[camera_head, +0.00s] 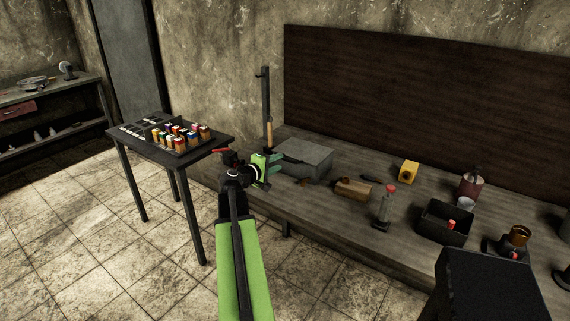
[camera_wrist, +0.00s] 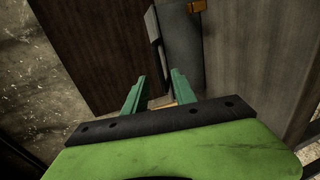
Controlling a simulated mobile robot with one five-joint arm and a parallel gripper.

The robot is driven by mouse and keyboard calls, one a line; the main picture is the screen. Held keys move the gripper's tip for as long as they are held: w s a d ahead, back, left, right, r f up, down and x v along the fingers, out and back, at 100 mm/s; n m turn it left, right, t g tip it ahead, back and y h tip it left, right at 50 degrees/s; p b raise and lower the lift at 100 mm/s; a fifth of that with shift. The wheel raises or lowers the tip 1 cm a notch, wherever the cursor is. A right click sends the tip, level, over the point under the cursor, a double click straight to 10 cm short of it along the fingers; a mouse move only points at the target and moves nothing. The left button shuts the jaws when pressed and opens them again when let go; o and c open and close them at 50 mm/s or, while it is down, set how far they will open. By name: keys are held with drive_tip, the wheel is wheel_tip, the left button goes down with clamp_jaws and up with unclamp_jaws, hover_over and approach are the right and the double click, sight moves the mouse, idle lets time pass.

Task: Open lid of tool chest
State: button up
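The tool chest, a closed grey box with a flat lid (camera_head: 303,151), sits on the wooden bench. My gripper (camera_head: 281,161) is at the chest's left end, with its green fingers pointing toward it. In the wrist view, the two green fingers (camera_wrist: 159,75) are apart with a gap between them. A grey surface, likely the chest (camera_wrist: 182,45), lies just beyond the fingertips, with a brass-coloured fitting (camera_wrist: 197,6) near the top edge. I cannot tell whether a finger touches the chest.

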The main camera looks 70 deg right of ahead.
sight(284, 159)
drive_tip(key=x, duration=0.5)
drive_tip(key=shift+s+d+b, duration=0.1)
drive_tip(key=shift+d+b, duration=0.3)
drive_tip(key=shift+c, duration=0.2)
clamp_jaws()
idle(0.7)
